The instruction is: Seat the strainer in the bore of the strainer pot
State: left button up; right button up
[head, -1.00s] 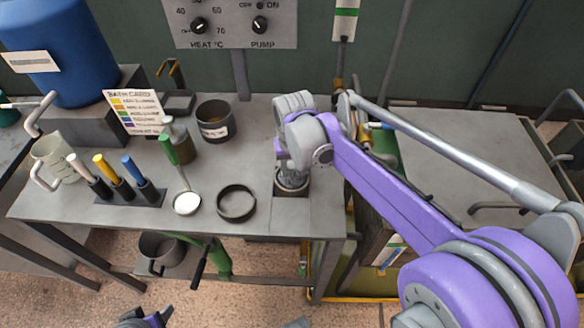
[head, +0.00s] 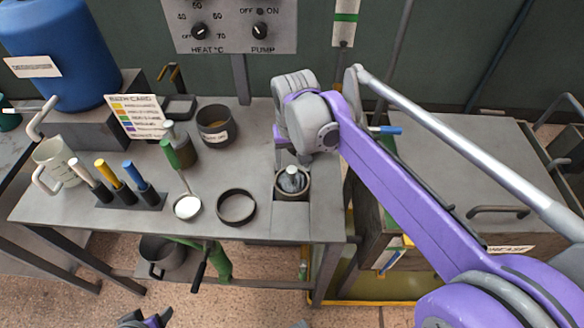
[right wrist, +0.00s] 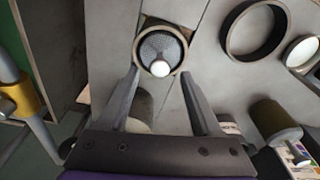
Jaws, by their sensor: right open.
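The strainer pot (head: 305,190) stands at the right end of the bench, its round bore facing up. The strainer (right wrist: 147,50), a grey mesh with a pale knob, lies inside the pot's rim (right wrist: 140,40) in the right wrist view; it also shows in the head view (head: 291,181). It looks roughly centred; how deep it sits I cannot tell. My right gripper (right wrist: 159,73) is open and empty, above the pot with its fingers apart on either side of the knob. My left gripper (head: 145,319) shows only as a dark and purple bit at the bottom edge.
A black ring (head: 236,207) lies left of the pot, with a white-ended ladle (head: 187,207) beside it. A dark tin (head: 215,125), a bottle (head: 180,150) and a rack of coloured handles (head: 130,199) stand further left. A grey cabinet (head: 460,160) is on the right.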

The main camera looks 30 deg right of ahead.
jog(key=r, duration=0.5)
jog(key=shift+s+a+r, duration=0.15)
jog(key=shift+s+r, duration=0.15)
jog(key=shift+r, duration=0.05)
jog(key=s+a+f+n+t+p, duration=0.1)
jog(key=s+a+f, duration=0.1)
jog(key=s+f, duration=0.1)
jog(key=s+a+f+n+t+p, duration=0.1)
jog(key=s+a+f, duration=0.1)
jog(key=s+f, duration=0.2)
jog(key=s+a+f+n+t+p, duration=0.1)
jog(key=s+a+f+n+t, duration=0.1)
jog(key=s+f, duration=0.2)
jog(key=shift+s+a+p, duration=0.15)
jog(key=shift+s+p, duration=0.2)
jog(key=shift+s, duration=1.25)
